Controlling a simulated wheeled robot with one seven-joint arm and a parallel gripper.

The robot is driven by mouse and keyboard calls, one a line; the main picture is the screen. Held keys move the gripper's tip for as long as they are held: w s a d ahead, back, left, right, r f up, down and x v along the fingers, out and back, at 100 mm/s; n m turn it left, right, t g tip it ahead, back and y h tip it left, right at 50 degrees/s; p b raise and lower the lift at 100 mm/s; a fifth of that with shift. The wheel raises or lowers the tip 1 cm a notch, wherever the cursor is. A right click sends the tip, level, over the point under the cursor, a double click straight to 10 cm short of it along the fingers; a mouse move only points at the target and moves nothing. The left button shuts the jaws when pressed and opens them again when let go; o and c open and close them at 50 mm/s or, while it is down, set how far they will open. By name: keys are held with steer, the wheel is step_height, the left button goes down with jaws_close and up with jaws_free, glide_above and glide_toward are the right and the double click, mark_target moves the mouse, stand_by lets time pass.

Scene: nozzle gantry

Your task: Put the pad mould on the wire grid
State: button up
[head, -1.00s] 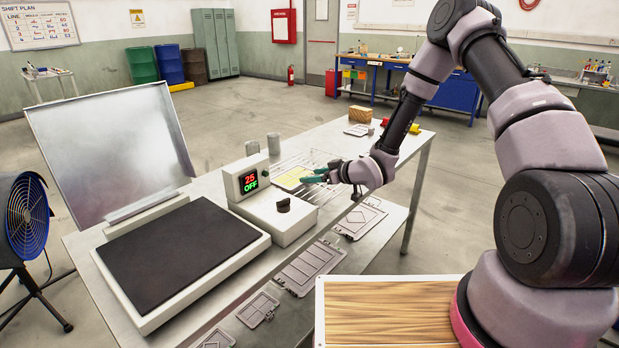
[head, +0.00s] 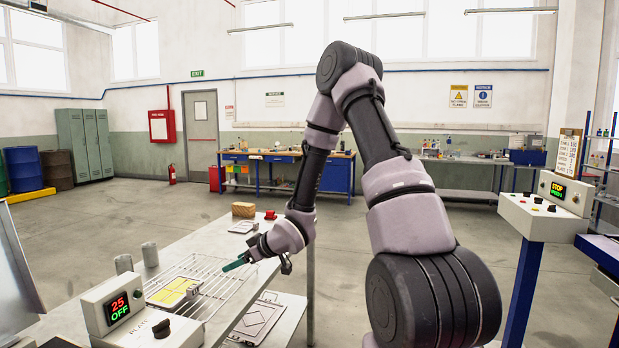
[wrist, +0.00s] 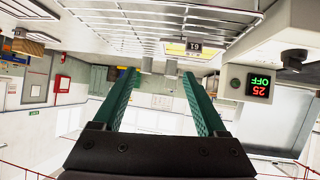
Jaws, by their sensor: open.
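The pad mould (head: 172,291), a flat piece with yellow panels, lies on the wire grid (head: 226,284) on the bench, behind the control box. In the wrist view its yellow face (wrist: 174,49) and a dark tag marked 61 show upside down beside the wire grid (wrist: 125,20). My gripper (head: 232,265) is to the right of the mould, apart from it and a little above the grid. In the wrist view my gripper (wrist: 158,75) has its green fingers spread with nothing between them. The mould's far underside is hidden.
The control box (head: 135,315) reads 25 OFF. Two grey cylinders (head: 150,254) stand left of the grid. A wooden block (head: 243,209) and a flat metal plate (head: 243,227) are at the bench's far end. Another mould (head: 258,322) lies on the lower shelf.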

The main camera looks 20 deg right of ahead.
steer(key=s+d+r+m+h, duration=0.4)
steer(key=d+r, duration=0.3)
steer(key=r, duration=0.3)
steer(key=s+d+r+m+h, duration=0.3)
steer(key=d+r, duration=0.4)
steer(key=r, duration=0.3)
steer(key=s+r+m, duration=0.3)
steer(key=s+r, duration=0.2)
steer(key=s, duration=0.5)
steer(key=s+r+m+g+y, duration=0.1)
steer(key=s+r+m, duration=0.2)
steer(key=s+r, duration=0.3)
steer(key=s, duration=0.5)
steer(key=shift+s+a+m+y, duration=0.25)
steer(key=shift+a+m+y, duration=0.05)
steer(key=shift+a, duration=0.1)
steer(key=shift+c, duration=0.3)
